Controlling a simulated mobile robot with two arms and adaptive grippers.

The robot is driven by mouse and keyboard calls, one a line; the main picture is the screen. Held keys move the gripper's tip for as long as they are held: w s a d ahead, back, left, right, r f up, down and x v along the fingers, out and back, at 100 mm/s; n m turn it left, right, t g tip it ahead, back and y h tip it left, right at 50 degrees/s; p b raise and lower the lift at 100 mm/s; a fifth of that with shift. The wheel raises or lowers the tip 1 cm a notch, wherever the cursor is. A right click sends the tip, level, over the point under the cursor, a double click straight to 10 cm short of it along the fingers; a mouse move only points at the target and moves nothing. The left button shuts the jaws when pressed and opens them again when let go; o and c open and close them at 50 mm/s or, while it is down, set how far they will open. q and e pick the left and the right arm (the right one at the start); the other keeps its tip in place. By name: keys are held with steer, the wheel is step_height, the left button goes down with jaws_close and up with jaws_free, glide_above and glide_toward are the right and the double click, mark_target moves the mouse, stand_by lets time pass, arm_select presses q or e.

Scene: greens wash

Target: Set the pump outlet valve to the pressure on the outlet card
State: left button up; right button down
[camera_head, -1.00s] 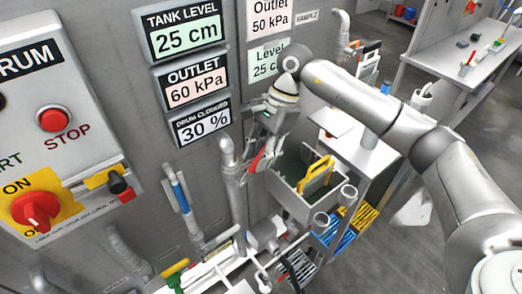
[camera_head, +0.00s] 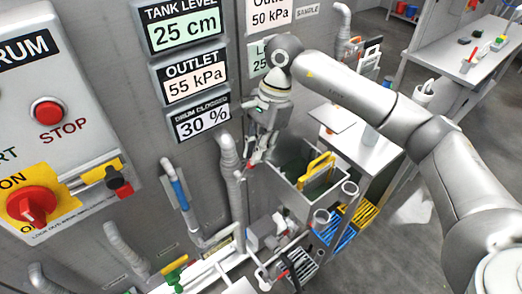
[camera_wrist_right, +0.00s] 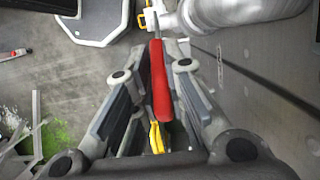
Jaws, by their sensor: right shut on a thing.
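The outlet card (camera_head: 269,14) at the top of the head view reads "Outlet 50 kPa". The outlet display (camera_head: 194,83) on the grey panel reads 55 kPa. My right gripper (camera_head: 258,155) is beside the vertical grey pipe (camera_head: 230,170), shut on the red valve lever (camera_wrist_right: 159,80). In the wrist view the lever lies between the fingers and runs up toward a metal stem near the pipe. In the head view the fingers hide most of the lever. My left gripper is not in view.
The tank level display (camera_head: 182,28) reads 25 cm, and the drum clogged display (camera_head: 200,122) 30 %. A grey bin (camera_head: 300,203) with a yellow-handled thing stands close right of the gripper. A drum control box (camera_head: 85,75) fills the left. A bench (camera_head: 465,50) stands far right.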

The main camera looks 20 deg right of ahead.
steer(key=shift+s+a+r+t+h+b, duration=0.2)
steer(key=shift+a+r+t+h+b, duration=0.2)
steer(key=shift+a+h, duration=0.3)
steer(key=shift+d, duration=0.1)
steer(key=c, duration=1.5)
jaws_free()
steer(key=r, duration=0.4)
steer(key=d+r, duration=0.1)
steer(key=r, duration=0.7)
steer(key=shift+w+d, duration=0.25)
